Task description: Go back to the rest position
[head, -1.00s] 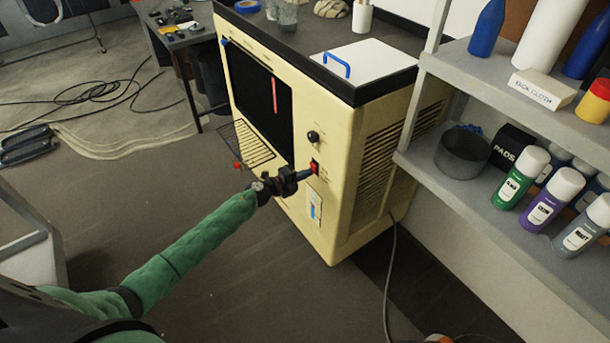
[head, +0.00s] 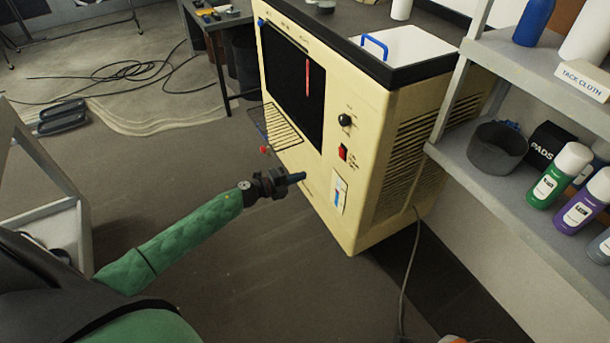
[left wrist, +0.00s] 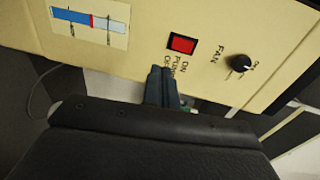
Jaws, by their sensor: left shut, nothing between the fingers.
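My left gripper (head: 297,178) is shut and empty, held in the air in front of the cream machine (head: 385,165). In the head view it is apart from the red switch (head: 343,152), lower and to the left of it. In the left wrist view, the shut fingers (left wrist: 162,85) point toward the machine's panel, just below the red switch (left wrist: 183,44). A black knob (left wrist: 240,63) and a blue-and-red gauge label (left wrist: 90,22) flank the switch there. My right gripper is not in view.
A shelf (head: 455,165) with a grey bin (head: 497,147) and spray cans stands on the right. A grey frame (head: 50,205) stands at the left, near my left arm. A power cord (head: 410,270) runs down to the floor. Open floor lies left of the machine.

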